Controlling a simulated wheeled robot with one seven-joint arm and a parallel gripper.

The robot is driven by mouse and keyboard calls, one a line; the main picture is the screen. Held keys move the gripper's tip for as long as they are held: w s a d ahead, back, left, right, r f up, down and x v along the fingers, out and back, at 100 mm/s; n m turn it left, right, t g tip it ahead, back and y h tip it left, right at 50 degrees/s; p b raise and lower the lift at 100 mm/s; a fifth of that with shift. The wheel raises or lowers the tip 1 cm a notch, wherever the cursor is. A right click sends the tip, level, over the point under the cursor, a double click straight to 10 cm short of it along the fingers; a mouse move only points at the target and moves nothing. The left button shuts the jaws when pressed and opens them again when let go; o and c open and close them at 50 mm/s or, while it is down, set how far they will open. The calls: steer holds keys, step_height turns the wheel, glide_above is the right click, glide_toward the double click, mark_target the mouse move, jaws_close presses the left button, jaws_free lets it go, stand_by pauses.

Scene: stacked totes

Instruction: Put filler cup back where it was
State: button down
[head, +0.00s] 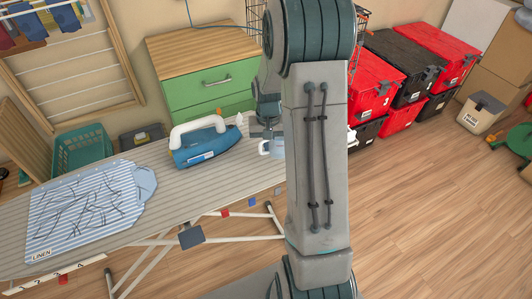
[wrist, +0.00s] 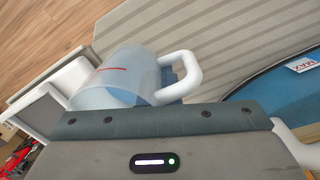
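The filler cup (wrist: 125,75) is translucent and pale blue, with a red line on its side and a white loop handle. In the wrist view it sits just beyond the dark edge of my gripper, with a grey-blue finger part at its handle. In the head view the filler cup (head: 271,147) shows directly below my gripper (head: 267,128), partly hidden by my arm. My gripper looks shut on the cup at its handle side; the fingertips are mostly hidden. The blue iron (head: 205,145) with a white handle stands just left of the cup.
The striped ironing board (head: 190,210) stretches below, with a folded striped shirt (head: 85,205) at its left. A green drawer cabinet (head: 208,90) stands behind. Red and black totes (head: 375,85) are stacked at the right. The wooden floor at lower right is clear.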

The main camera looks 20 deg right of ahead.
mark_target(266, 162)
steer(key=shift+w+a+f, duration=0.3)
steer(key=shift+a+f, duration=0.1)
steer(key=shift+a, duration=0.05)
steer(key=shift+f+p, duration=0.3)
steer(key=shift+f, duration=1.6)
steer(key=shift+f, duration=0.15)
steer(key=c, duration=1.6)
jaws_free()
steer(key=shift+c, duration=0.2)
